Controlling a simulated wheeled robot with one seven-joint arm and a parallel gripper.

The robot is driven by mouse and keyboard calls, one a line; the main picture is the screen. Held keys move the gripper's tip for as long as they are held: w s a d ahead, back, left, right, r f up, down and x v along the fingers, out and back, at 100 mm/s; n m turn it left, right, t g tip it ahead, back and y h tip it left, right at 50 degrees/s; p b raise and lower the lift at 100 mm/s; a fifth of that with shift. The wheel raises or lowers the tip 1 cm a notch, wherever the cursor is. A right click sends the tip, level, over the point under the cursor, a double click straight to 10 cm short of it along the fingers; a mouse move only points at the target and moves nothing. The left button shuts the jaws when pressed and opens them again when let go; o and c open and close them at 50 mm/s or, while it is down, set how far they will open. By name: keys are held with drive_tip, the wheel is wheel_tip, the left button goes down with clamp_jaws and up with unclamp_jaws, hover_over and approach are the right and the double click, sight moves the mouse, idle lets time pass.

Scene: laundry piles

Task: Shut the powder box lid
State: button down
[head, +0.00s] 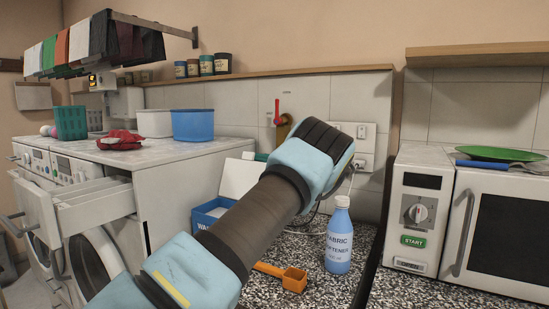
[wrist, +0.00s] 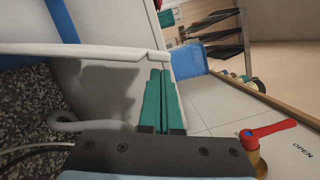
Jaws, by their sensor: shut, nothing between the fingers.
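The powder box (head: 205,213) is a blue box on the speckled counter, left of centre in the head view. Its white lid (head: 239,177) stands raised, open. My arm covers part of the box. My gripper's green fingers (head: 261,157) just show at the lid's upper right, on its wall side. In the wrist view my gripper (wrist: 160,72) has both fingers together and empty, close to a white panel edge that looks like the lid (wrist: 90,50). I cannot tell whether they touch. A blue patch, likely the box (wrist: 58,20), lies beyond.
A red-handled valve (head: 278,115) is on the wall behind. White machines with an open drawer (head: 92,205) stand left; a microwave (head: 500,230) stands right.

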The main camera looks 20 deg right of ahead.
drive_tip(key=shift+w+a, duration=0.3)
drive_tip(key=shift+a, duration=0.1)
drive_tip(key=shift+s+a, duration=0.1)
